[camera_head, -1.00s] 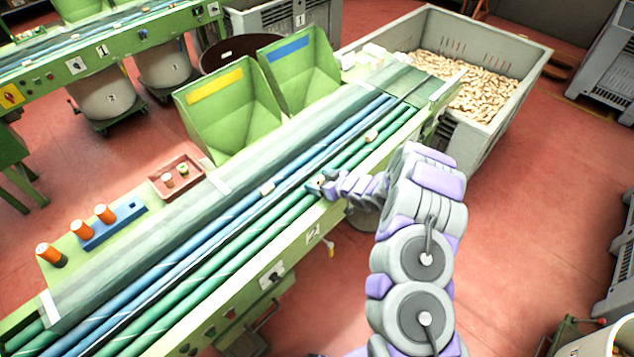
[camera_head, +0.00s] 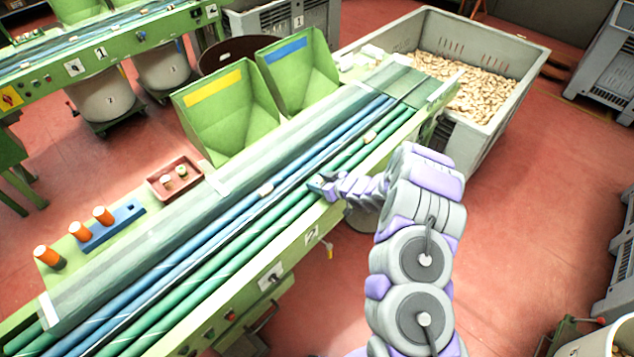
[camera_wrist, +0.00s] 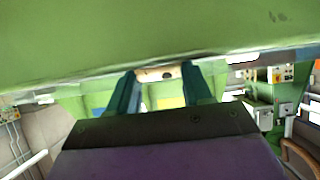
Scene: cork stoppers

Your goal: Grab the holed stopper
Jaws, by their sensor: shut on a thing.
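My gripper (camera_head: 318,185) is at the green and blue rollers of the sorting line (camera_head: 230,240), near their right-hand edge. In the wrist view my gripper (camera_wrist: 156,76) is shut on a pale stopper (camera_wrist: 150,74), held between the dark fingertips. A dark spot, like a hole, shows on the stopper's side. In the head view the held stopper is hidden by the fingers. Another stopper (camera_head: 266,190) lies on the rollers to the left of my gripper, and one more (camera_head: 370,137) lies further up the line.
Two green chutes, one with a yellow label (camera_head: 215,87) and one with a blue label (camera_head: 289,50), stand behind the line. A brown tray (camera_head: 153,188) holds small stoppers. Orange cylinders (camera_head: 80,231) stand by a blue block (camera_head: 130,208). A grey crate (camera_head: 530,62) is full of stoppers.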

